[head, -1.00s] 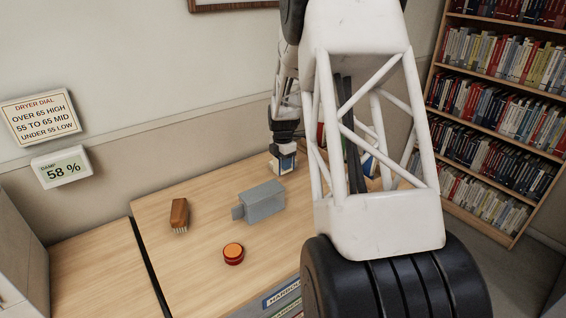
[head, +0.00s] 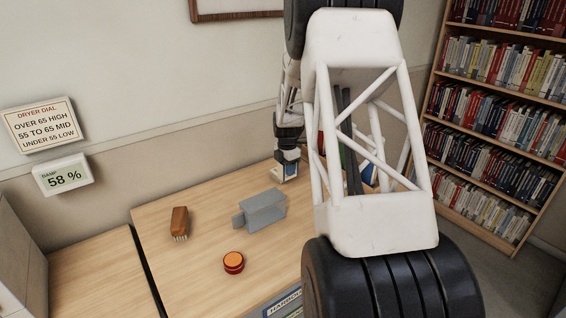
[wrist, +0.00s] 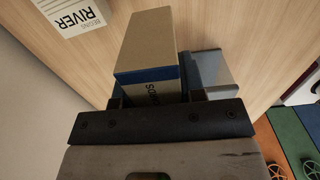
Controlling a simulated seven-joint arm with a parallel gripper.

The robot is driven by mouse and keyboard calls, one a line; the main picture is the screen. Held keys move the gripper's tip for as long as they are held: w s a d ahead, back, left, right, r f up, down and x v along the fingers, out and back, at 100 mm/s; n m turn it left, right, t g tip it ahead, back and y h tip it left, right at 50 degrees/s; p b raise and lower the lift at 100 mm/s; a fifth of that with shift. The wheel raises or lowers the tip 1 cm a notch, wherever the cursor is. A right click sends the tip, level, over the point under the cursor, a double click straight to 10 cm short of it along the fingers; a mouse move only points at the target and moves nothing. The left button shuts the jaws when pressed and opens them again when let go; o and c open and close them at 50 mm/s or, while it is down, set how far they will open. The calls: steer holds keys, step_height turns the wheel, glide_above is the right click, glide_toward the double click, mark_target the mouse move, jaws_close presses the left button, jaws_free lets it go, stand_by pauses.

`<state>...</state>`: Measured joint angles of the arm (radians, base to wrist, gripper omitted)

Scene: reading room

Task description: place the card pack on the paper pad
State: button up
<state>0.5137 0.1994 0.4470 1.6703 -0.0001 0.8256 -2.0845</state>
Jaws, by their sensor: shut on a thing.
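In the head view my gripper (head: 287,168) is low at the far side of the table, partly hidden by my own arm. A white item printed with "RIVER" (wrist: 75,18) lies at the upper left of the wrist view, apart from the pack; it may be the paper pad. I cannot tell how high the pack is held.
A grey box (head: 262,211) stands in front of my gripper. A wooden brush (head: 180,222) and a round orange-and-red tin (head: 233,263) are nearer on the table (head: 200,270). A grey-blue block (wrist: 213,72) shows beside the pack. A bookcase (head: 490,130) stands at right.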

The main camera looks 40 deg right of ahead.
steer(key=w+d, duration=0.2)
steer(key=w, duration=0.1)
steer(key=w+d, duration=0.1)
steer(key=w, duration=0.3)
steer(key=w+d+f, duration=0.1)
steer(key=w+d, duration=0.1)
steer(key=w, duration=0.1)
steer(key=shift+w+d, duration=0.15)
steer(key=shift+d, duration=0.15)
steer(key=shift+w+d+f, duration=0.1)
steer(key=shift+w+d, duration=0.05)
steer(key=shift+w, duration=0.1)
steer(key=shift+w+f, duration=0.1)
steer(key=shift+f, duration=1.65)
steer(key=shift+f, duration=0.15)
steer(key=o, duration=0.9)
step_height(320, 180, up, 12)
steer(key=shift+r, duration=0.15)
